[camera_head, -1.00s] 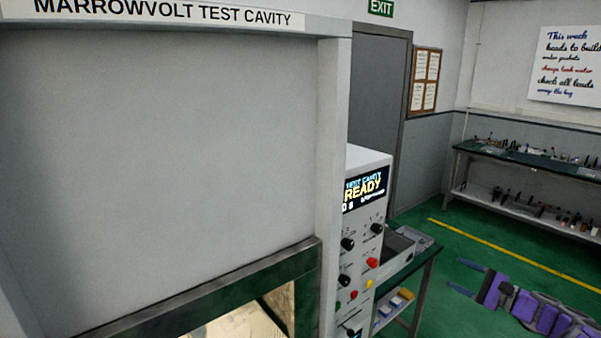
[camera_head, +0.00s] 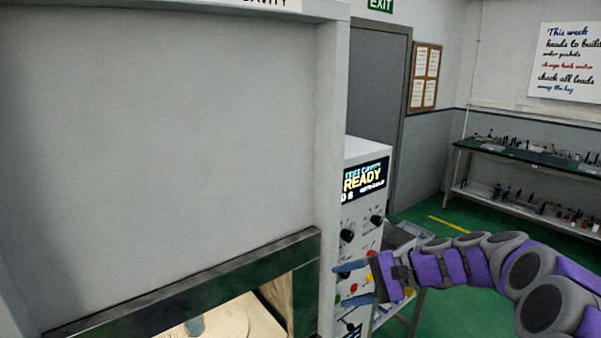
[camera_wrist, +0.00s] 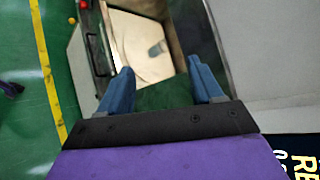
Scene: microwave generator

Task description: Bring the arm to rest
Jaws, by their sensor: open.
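My gripper (camera_head: 354,284) is at the end of my purple and grey arm, which reaches in from the right in the head view. Its blue fingers point left, in front of the control panel (camera_head: 362,235). In the wrist view my gripper (camera_wrist: 160,90) shows two blue fingers spread apart with nothing between them. Beyond the fingers is the lit cavity opening (camera_wrist: 145,45), with a pale round plate and a small grey-blue object on it. The same plate (camera_head: 235,322) shows at the bottom of the head view.
The grey cavity housing (camera_head: 180,130) fills the left side. The panel display (camera_head: 364,181) reads READY. A workbench (camera_head: 530,155) with small items stands at the back right. Green floor (camera_head: 440,310) is open between, with a yellow line.

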